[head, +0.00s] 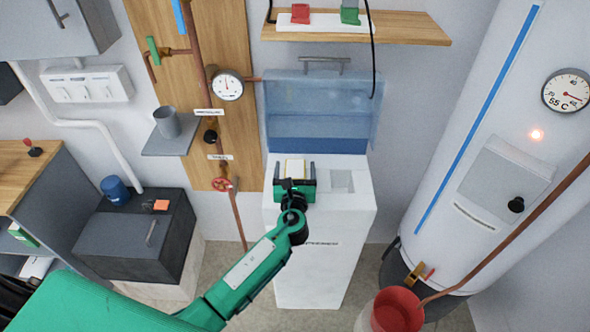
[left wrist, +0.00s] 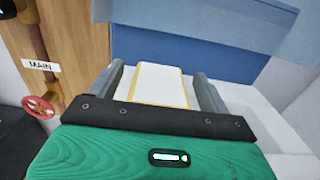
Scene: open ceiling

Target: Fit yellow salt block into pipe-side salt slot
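The yellow salt block (head: 295,168), pale on top with yellow edges, is at the left, pipe side of the white softener cabinet's top (head: 325,212). It also shows in the left wrist view (left wrist: 160,84). My left gripper (head: 295,172) is over the cabinet, with one finger on each side of the block. In the left wrist view a gap shows between the block and each finger of the gripper (left wrist: 160,88). The pipe-side slot itself is hidden by the block and gripper, so I cannot tell how deep the block sits. My right gripper is not in view.
A square recess (head: 342,181) is empty at the right of the cabinet top. The raised blue clear lid (head: 322,112) stands behind. A copper pipe with a red valve wheel (head: 222,184) is to the left. A red bucket (head: 397,310) and white tank (head: 490,140) are right.

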